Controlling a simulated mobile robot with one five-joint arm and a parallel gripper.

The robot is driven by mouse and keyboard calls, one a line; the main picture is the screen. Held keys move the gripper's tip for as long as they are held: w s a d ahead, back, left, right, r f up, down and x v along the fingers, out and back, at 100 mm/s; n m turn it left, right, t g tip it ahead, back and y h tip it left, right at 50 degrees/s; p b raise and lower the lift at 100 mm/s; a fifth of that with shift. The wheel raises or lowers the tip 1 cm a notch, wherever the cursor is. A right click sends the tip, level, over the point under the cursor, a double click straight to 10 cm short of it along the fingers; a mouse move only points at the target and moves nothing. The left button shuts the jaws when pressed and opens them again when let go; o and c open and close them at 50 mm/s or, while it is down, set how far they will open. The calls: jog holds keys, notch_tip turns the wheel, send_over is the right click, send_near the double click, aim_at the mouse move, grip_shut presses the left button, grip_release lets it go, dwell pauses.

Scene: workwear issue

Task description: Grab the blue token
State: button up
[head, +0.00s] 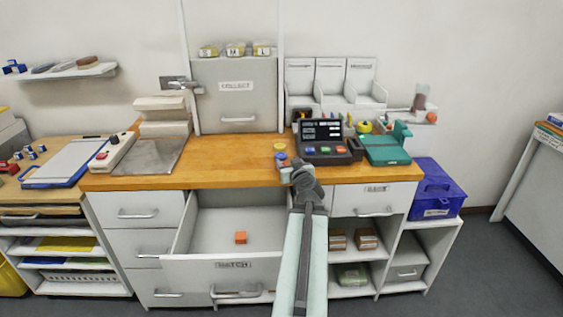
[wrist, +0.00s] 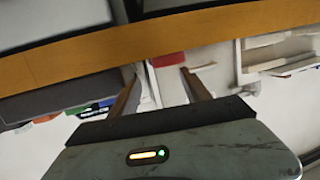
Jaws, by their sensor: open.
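A small round blue piece (head: 281,156), which looks like the blue token, lies on the wooden counter just left of the dark keypad device. A yellow round piece (head: 279,146) lies behind it, and a pale piece in front is partly covered by my gripper. My gripper (head: 302,170) is over the counter's front part, close to the right of the blue piece and apart from it as far as I can tell. In the wrist view, my gripper's two fingers (wrist: 160,82) are spread, with nothing held between them. I cannot make out the blue token there.
The dark device (head: 325,138) with coloured buttons and a green box (head: 387,148) stand to the right on the counter (head: 225,150). Below, an open drawer (head: 200,235) holding an orange block (head: 240,238) juts out. The counter's middle-left is clear.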

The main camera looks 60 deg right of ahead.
aim_at(281, 155)
jog(key=shift+f+b+x, duration=0.15)
jog(key=shift+b+x, duration=0.4)
jog(key=shift+x, duration=1.4)
jog(key=shift+f+b+x, duration=0.1)
jog(key=shift+b+x, duration=0.4)
jog(key=shift+x, duration=1.45)
jog(key=shift+a, duration=0.15)
jog(key=c, duration=1.1)
notch_tip(281, 155, up, 10)
jog(key=p, duration=1)
